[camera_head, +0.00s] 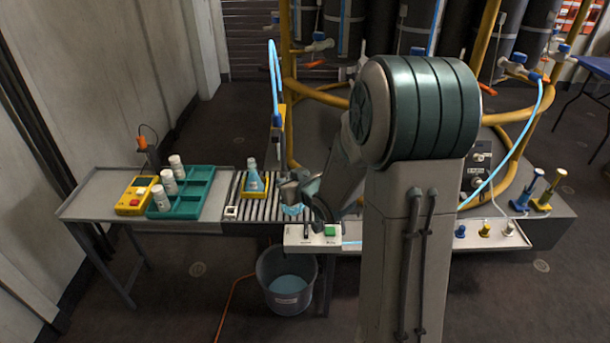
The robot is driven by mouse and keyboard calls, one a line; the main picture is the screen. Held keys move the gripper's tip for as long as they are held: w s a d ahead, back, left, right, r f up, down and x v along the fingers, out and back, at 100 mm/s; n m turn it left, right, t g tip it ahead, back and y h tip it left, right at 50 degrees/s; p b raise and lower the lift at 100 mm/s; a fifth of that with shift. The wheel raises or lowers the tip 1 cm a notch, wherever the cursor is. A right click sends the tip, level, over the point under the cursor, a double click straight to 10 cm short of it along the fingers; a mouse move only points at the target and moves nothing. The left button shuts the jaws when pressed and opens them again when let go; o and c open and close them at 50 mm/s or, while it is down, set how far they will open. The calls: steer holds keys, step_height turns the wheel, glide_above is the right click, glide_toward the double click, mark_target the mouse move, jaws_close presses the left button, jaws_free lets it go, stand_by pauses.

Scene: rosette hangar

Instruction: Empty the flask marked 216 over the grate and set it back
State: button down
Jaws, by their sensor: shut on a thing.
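My gripper (300,190) is at the right end of the slatted metal grate (232,201). It is shut on a light-blue flask (292,209), of which only a small part shows below the fingers. My wrist hides the rest, so I cannot tell its tilt or read a mark.
A green tray (187,208) with white bottles and a yellow meter (133,196) stand on the side table (94,203). A bucket (287,300) of bluish liquid is on the floor below. A control box (313,242) fronts the grate. Yellow pipes (289,120) rise behind.

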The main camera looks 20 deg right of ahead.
steer(key=w+d+f+m+b, duration=0.1)
steer(key=d+f+m+b, duration=0.1)
steer(key=f+m, duration=0.1)
steer(key=w+d+f+m+b, duration=0.2)
steer(key=f, duration=0.1)
steer(key=w+d+f+m+t+b, duration=0.1)
steer(key=w+d+f+m+b, duration=0.1)
steer(key=f+m, duration=0.1)
steer(key=shift+d+m+y, duration=0.3)
steer(key=shift+d, duration=0.05)
steer(key=shift+a+m+y+p, duration=0.2)
steer(key=shift+m+y+p, duration=0.15)
steer(key=shift+m, duration=0.15)
steer(key=m, duration=0.1)
steer(key=a+m+t+y, duration=0.1)
steer(key=m, duration=0.1)
steer(key=shift+f+y, duration=0.2)
steer(key=shift+y, duration=0.05)
step_height(320, 180, up, 2)
steer(key=m+t+p, duration=0.1)
steer(key=m, duration=0.2)
steer(key=m+t+p, duration=0.1)
steer(key=m+t, duration=0.1)
steer(key=m, duration=0.2)
steer(key=m+t+p, duration=0.1)
steer(key=m+p, duration=0.1)
steer(key=m, duration=0.2)
steer(key=shift+t, duration=0.3)
steer(key=shift+f, duration=0.1)
stand_by(1.6)
